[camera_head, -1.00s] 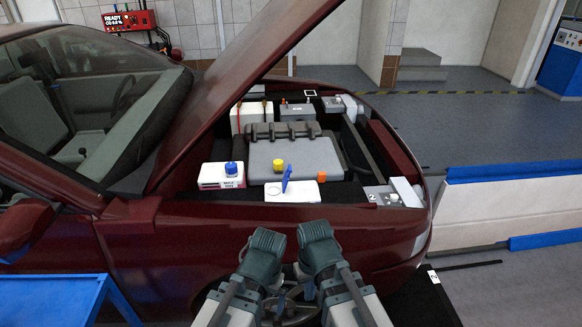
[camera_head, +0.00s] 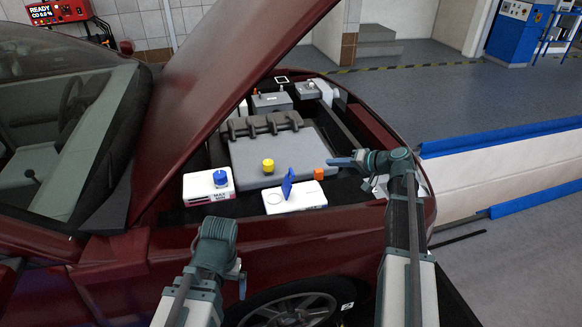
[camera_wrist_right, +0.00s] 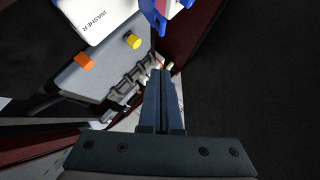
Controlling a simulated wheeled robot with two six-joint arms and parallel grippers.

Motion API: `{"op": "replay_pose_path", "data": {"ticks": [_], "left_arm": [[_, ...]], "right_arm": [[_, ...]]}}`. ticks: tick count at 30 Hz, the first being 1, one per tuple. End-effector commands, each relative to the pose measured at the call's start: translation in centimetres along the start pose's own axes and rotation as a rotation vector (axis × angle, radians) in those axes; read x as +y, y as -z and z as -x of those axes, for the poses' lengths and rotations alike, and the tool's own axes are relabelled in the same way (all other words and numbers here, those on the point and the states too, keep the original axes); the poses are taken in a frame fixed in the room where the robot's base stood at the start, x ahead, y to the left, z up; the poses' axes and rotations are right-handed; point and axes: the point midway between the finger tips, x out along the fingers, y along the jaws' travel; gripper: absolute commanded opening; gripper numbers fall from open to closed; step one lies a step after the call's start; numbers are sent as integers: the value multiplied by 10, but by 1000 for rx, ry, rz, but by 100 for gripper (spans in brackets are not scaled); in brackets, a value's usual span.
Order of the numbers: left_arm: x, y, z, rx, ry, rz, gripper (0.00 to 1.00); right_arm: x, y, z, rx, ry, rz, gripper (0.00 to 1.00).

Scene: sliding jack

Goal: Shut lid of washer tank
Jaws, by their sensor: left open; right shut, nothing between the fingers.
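The white washer tank (camera_head: 308,197) sits at the near edge of the engine bay. Its blue lid (camera_head: 288,185) stands up at a steep tilt, beside the round opening on the tank's left part. In the right wrist view the tank (camera_wrist_right: 98,15) shows its WASHER label at top left. My right gripper (camera_head: 338,162) is shut and empty, above and right of the lid and apart from it; its shut fingers (camera_wrist_right: 162,95) also show in the wrist view. My left gripper (camera_head: 242,285) is low in front of the fender, pointing down, mostly hidden behind its wrist.
A white tank with a blue cap (camera_head: 221,178) stands left of the washer tank. A yellow cap (camera_head: 268,165) and an orange cap (camera_head: 319,174) stick up nearby. The raised hood (camera_head: 235,65) slopes over the bay's left side. The red fender (camera_head: 300,240) lies in front.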

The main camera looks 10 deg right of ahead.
Motion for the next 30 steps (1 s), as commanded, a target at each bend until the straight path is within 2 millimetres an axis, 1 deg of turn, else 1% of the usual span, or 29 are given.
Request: {"op": "replay_pose_path", "data": {"ticks": [4,7,11,15,21,22,24,30], "left_arm": [[0,0,-2,0,0,0,100],[1,0,-6,0,0,0,100],[2,1,-18,0,0,0,100],[3,2,-31,0,0,0,100],[4,3,-47,0,0,0,100],[5,3,-49,0,0,0,100],[5,3,-56,0,0,0,100],[6,4,-66,0,0,0,100]], "right_arm": [[0,0,-2,2,2,0,0],[1,0,-12,0,2,1,0],[3,-1,-34,-2,3,2,0],[3,-1,-65,-3,3,2,0],[3,-1,-103,-3,2,1,0],[2,-2,-108,-3,2,1,0],[3,-14,-113,-2,2,2,0],[1,-26,-126,-1,1,0,0]]}}
